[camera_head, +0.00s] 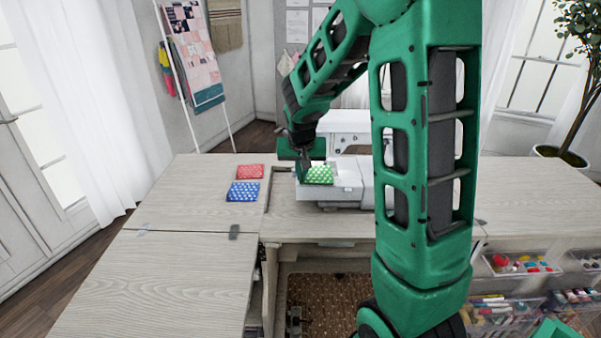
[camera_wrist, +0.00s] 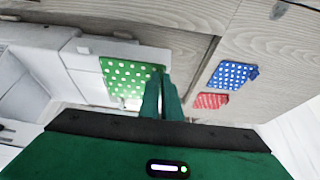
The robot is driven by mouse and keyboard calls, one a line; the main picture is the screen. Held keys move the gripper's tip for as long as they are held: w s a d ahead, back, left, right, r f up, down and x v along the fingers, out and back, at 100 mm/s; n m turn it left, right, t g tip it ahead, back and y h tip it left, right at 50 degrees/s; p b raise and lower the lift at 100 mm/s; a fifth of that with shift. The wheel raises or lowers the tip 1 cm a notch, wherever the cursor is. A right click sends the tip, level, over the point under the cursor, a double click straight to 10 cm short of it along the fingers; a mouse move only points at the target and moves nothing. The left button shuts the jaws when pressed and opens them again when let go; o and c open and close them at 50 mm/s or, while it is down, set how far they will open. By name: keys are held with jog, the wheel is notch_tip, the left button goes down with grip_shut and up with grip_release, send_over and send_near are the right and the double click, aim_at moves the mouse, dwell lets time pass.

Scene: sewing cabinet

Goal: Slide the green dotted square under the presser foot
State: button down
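The green square with white dots (camera_head: 318,175) lies on the white bed at the free-arm end of the sewing machine (camera_head: 345,187). In the wrist view the green dotted square (camera_wrist: 128,78) is left of my fingers, over the pale machine bed. My gripper (camera_head: 302,168) is at the left edge of the square. In the wrist view its green fingers (camera_wrist: 162,80) are close together, with the square's edge and corner at their tips, and look shut on it. The presser foot is hidden behind my arm in the head view and I cannot make it out in the wrist view.
A red dotted square (camera_head: 250,171) and a blue dotted square (camera_head: 243,191) lie on the wooden tabletop (camera_head: 180,205) left of the machine. Open table surrounds them. Clear bins (camera_head: 520,263) with sewing supplies hang at the lower right. A plant (camera_head: 560,155) stands behind the table.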

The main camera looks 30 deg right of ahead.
jog(key=shift+x, duration=0.8)
jog(key=shift+w+d+f, duration=0.4)
jog(key=shift+w+f, duration=0.1)
dwell(0.6)
jog(key=shift+w+d, duration=0.15)
jog(key=shift+w, duration=0.05)
dwell(0.3)
jog(key=shift+w+d, duration=0.4)
jog(key=shift+w, duration=0.25)
jog(key=shift+w+d, duration=0.15)
jog(key=shift+w, duration=0.1)
jog(key=shift+w+d, duration=0.3)
jog(key=shift+w, duration=0.1)
dwell(0.6)
jog(key=c, duration=1.9)
grip_release()
